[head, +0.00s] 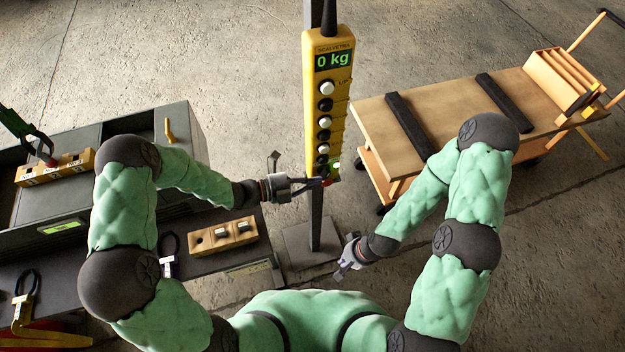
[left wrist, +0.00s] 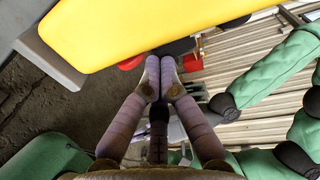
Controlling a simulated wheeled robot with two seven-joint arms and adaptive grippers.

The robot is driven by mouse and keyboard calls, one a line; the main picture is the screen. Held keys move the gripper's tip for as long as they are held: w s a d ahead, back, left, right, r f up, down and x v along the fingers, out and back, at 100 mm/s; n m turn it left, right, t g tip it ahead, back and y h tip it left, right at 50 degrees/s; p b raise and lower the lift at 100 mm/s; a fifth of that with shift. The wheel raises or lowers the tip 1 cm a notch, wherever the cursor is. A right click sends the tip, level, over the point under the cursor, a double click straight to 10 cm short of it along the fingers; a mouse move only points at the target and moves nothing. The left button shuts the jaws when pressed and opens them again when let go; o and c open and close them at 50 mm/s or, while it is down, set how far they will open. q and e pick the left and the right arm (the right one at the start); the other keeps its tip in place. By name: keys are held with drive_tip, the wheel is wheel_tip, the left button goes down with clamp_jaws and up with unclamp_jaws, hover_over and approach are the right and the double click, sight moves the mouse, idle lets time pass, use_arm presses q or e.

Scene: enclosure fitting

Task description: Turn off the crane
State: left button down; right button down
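The yellow crane pendant (head: 316,100) hangs upright by a grey post. Its display (head: 333,61) reads "0 kg", and a column of white and black buttons runs below it. A small green light (head: 335,164) glows near its lower end. A red button (head: 327,182) shows at the bottom, partly hidden by my left gripper (head: 318,184). In the left wrist view the left fingers (left wrist: 160,60) are together and empty, their tips close to the red part (left wrist: 131,62) under the yellow pendant (left wrist: 120,25). I cannot tell whether they touch. My right gripper (head: 343,268) hangs low, apart from the pendant.
The grey post (head: 315,215) stands on a floor plate. A wooden cart (head: 445,110) with black strips stands at the right. A dark workbench (head: 70,205) with a yellow-tan block (head: 222,236) is at the left. Open concrete floor lies behind.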

use_arm(q)
drive_tip(key=shift+w+d+f+t+h+b, duration=0.1)
drive_tip(key=shift+f+t+h+b, duration=0.15)
drive_tip(key=shift+h+b, duration=0.4)
drive_tip(key=shift+s+d+f+t+h+b, duration=0.1)
drive_tip(key=shift+f+t+h+b, duration=0.15)
drive_tip(key=shift+h+b, duration=0.4)
drive_tip(key=shift+w+d+f+t+h+b, duration=0.1)
drive_tip(key=shift+f+t+h+b, duration=0.15)
drive_tip(key=shift+h+b, duration=0.4)
drive_tip(key=shift+h, duration=0.25)
drive_tip(key=shift+w+d+f+t+h+b, duration=0.1)
drive_tip(key=shift+d+f+t+h+b, duration=0.15)
drive_tip(key=shift+h+b, duration=0.6)
drive_tip(key=shift+w+d+f+t+h+b, duration=0.1)
drive_tip(key=shift+d+f+t+h+b, duration=0.1)
drive_tip(key=shift+h+b, duration=0.65)
drive_tip(key=shift+s+a+f, duration=0.1)
drive_tip(key=shift+a, duration=0.15)
drive_tip(key=s+a, duration=0.4)
drive_tip(key=a, duration=0.8)
drive_tip(key=shift+f, duration=0.15)
drive_tip(key=shift+w+d, duration=0.1)
